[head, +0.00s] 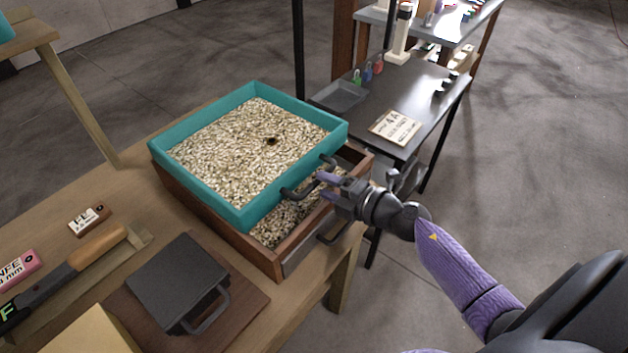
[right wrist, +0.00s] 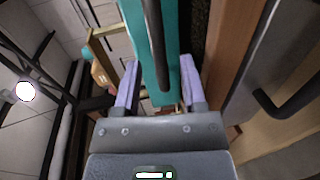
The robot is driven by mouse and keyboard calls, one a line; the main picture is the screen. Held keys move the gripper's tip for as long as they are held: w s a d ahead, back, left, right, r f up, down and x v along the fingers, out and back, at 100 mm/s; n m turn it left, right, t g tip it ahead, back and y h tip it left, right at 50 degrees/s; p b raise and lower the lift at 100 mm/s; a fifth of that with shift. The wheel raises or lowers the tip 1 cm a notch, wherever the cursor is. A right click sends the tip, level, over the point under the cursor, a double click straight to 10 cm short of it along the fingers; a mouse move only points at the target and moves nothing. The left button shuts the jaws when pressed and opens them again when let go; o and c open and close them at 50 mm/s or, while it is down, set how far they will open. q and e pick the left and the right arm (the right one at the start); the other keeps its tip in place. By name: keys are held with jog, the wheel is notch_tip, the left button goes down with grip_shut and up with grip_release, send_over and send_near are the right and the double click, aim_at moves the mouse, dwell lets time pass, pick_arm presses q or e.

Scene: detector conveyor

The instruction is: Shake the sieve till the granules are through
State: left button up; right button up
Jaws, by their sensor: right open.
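The teal sieve (head: 192,187) is full of pale granules (head: 245,150) and has one small dark gap in their surface. It rests askew on top of a brown wooden box (head: 220,232), which also holds granules (head: 272,232) where its right end shows. A dark handle (head: 302,190) stands out from the sieve's right side. My right gripper (head: 324,186) is open at this handle. In the right wrist view its fingers (right wrist: 160,85) stand on either side of the dark handle bar (right wrist: 155,50) and the teal edge (right wrist: 172,60). My left gripper is out of view.
A dark lidded block with a handle (head: 180,285) lies on the wooden bench front left. A wood-handled tool (head: 98,245) and labelled blocks (head: 88,219) lie beside it. A dark table (head: 425,95) with a sign (head: 394,127) stands behind. Floor at right is clear.

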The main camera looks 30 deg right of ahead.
aim_at(319, 183)
jog(key=shift+x, duration=1.55)
grip_shut()
jog(key=shift+s, duration=0.1)
